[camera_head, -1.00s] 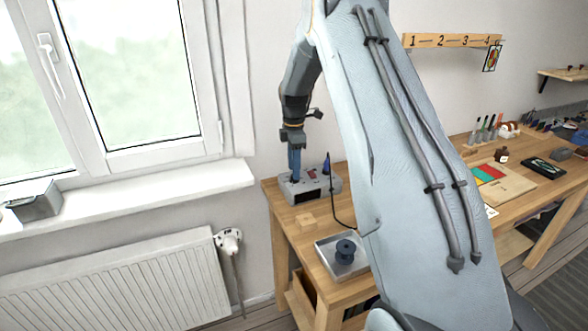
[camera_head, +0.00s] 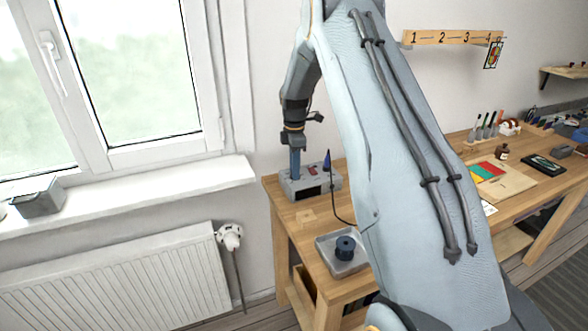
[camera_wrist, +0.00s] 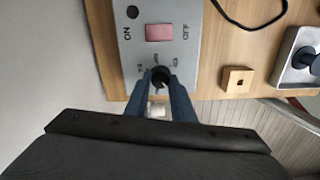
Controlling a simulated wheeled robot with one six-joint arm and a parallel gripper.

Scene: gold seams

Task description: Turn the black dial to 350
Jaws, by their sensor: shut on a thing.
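The black dial (camera_wrist: 160,75) sits on the grey soldering station (camera_wrist: 190,62), near the end of its panel, with small printed marks around it that are too small to read surely. My gripper (camera_wrist: 160,84) points down at the panel in the wrist view, its two blue fingers shut on the dial from both sides. The fingers hide part of the dial, so its exact setting cannot be told. In the head view my gripper (camera_head: 295,178) reaches down onto the grey station (camera_head: 313,186) at the back left of the bench, and the dial is hidden there.
A red switch (camera_wrist: 160,33) between ON and OFF shares the panel. A blue-tipped iron (camera_head: 327,162) with a black cable stands beside the station. A wooden block (camera_wrist: 237,80) and a metal tray (camera_head: 340,262) with a dark spool (camera_head: 345,247) lie nearby on the wooden bench.

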